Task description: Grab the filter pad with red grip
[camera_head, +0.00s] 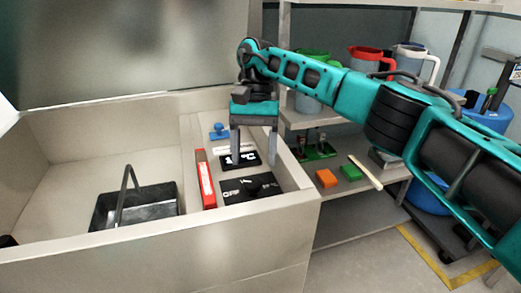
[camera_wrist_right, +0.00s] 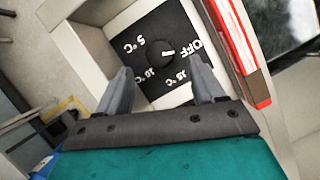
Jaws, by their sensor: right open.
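I cannot make out for sure a filter pad with a red grip. The reddest small piece is an orange-red block (camera_head: 327,178) on the shelf right of the basin, and I cannot tell whether it is a pad's grip. My right gripper (camera_head: 254,150) is open and empty, pointing down over the basin's right-hand ledge, left of that block. In the right wrist view my right gripper (camera_wrist_right: 157,70) has its fingers apart above a black dial plate (camera_wrist_right: 165,50) marked OFF and temperatures. My left gripper is not in view.
A red upright strip (camera_head: 205,180) stands beside the dials. A blue knobbed piece (camera_head: 219,131) lies behind them. A green block (camera_head: 350,172) and a pale stick (camera_head: 366,172) lie near the orange-red block. Jugs stand above.

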